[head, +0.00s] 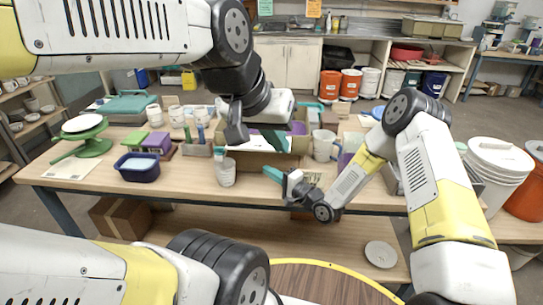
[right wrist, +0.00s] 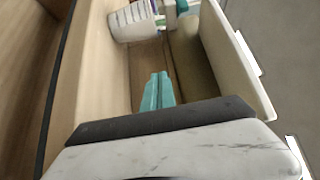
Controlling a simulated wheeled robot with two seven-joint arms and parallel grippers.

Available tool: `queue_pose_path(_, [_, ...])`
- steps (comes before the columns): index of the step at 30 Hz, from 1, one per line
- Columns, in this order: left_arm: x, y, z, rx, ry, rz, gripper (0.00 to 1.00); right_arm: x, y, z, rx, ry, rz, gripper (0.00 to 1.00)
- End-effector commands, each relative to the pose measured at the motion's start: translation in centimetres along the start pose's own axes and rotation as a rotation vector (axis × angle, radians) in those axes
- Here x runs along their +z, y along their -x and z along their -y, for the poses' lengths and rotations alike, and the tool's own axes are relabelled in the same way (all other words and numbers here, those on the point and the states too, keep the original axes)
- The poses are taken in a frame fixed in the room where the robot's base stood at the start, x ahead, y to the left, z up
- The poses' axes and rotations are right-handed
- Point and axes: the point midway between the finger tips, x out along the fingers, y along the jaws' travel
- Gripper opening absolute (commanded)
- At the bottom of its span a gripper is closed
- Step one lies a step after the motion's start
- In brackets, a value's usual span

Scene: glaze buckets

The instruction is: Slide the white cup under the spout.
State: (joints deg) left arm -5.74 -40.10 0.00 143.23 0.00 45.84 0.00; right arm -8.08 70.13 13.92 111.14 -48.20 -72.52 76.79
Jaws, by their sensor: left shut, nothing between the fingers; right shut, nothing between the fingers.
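A small white cup (head: 227,175) with faint markings stands upright on the workbench near its front edge. It also shows at the top of the right wrist view (right wrist: 135,22), beyond my fingers. My right gripper (head: 272,174) has teal fingertips, shut and empty, low over the bench to the right of the cup and apart from it. The fingers (right wrist: 157,92) lie together in the right wrist view. My left gripper (head: 237,133) is above and behind the cup; its fingertips are hard to make out. I cannot pick out a spout with certainty.
An open cardboard box (head: 262,160) stands behind my right gripper. A blue tub (head: 139,168) and a green stand (head: 85,140) are on the left of the bench (head: 190,178). A white pitcher (head: 325,145) stands right of the box. White buckets (head: 495,165) are at the right.

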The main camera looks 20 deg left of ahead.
Motion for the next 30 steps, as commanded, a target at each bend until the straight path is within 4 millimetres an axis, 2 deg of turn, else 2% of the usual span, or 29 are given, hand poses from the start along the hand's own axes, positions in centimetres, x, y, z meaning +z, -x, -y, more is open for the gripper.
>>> queue_pose_path(14, [0.0, 0.0, 0.0, 0.000, 0.000, 0.000, 0.00, 0.1, -9.5, 0.0, 0.001, 0.006, 0.002, 0.00])
queue_pose_path(17, [0.0, 0.0, 0.0, 0.000, 0.000, 0.000, 0.00, 1.9, -9.8, -0.1, 0.004, 0.003, 0.004, 0.00])
queue_pose_path(21, [0.0, 0.0, 0.0, 0.000, 0.000, 0.000, 0.00, 3.2, -10.1, 0.0, 0.003, 0.002, 0.002, 0.00])
queue_pose_path(30, [0.0, 0.0, 0.0, 0.000, 0.000, 0.000, 0.00, 3.9, -10.2, 0.0, 0.003, 0.004, -0.001, 0.00])
